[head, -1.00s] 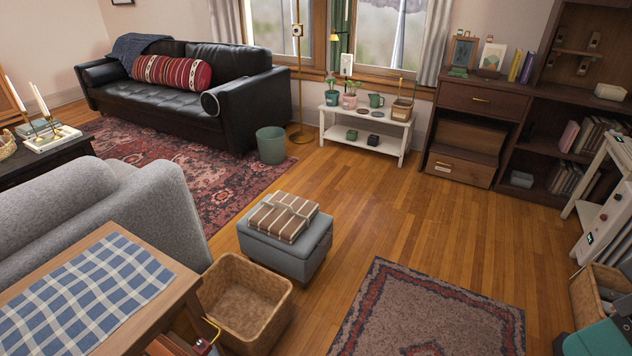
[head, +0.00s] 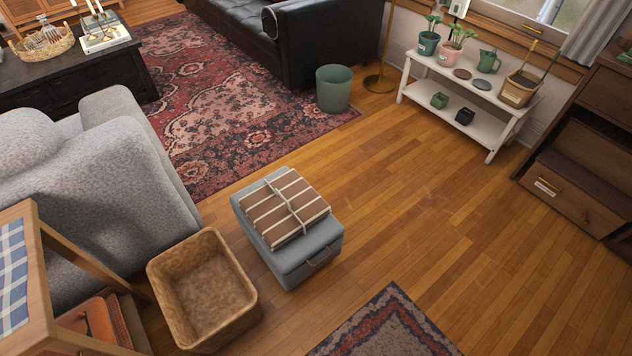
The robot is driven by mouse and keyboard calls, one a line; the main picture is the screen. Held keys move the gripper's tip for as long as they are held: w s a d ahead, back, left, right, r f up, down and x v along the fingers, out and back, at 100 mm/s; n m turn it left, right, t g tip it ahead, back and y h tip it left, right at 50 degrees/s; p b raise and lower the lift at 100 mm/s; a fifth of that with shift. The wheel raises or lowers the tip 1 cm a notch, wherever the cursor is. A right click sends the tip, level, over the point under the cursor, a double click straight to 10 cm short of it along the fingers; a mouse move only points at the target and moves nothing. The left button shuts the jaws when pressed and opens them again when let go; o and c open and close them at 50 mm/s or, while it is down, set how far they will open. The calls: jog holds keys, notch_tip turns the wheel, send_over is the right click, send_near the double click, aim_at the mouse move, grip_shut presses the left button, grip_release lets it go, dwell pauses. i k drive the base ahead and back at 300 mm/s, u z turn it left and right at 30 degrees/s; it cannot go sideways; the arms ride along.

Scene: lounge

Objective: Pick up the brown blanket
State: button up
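The brown blanket (head: 272,222) is folded into a flat square with cream stripes and tied with a pale cord. It lies on top of a blue-grey ottoman (head: 308,267) that has a handle on its front side. The ottoman stands on the wooden floor near the middle of the head view. My gripper is not in view.
An empty wicker basket (head: 243,317) stands left of the ottoman, close to it. A grey sofa (head: 100,190) and a wooden side table (head: 45,290) are at the left. A patterned rug (head: 388,330) lies in front. Bare floor (head: 420,210) is open to the right.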

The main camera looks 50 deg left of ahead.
aim_at(282, 208)
jog(key=i, duration=1.7)
jog(key=u, duration=3.4)
jog(key=i, duration=0.5)
jog(key=z, duration=0.05)
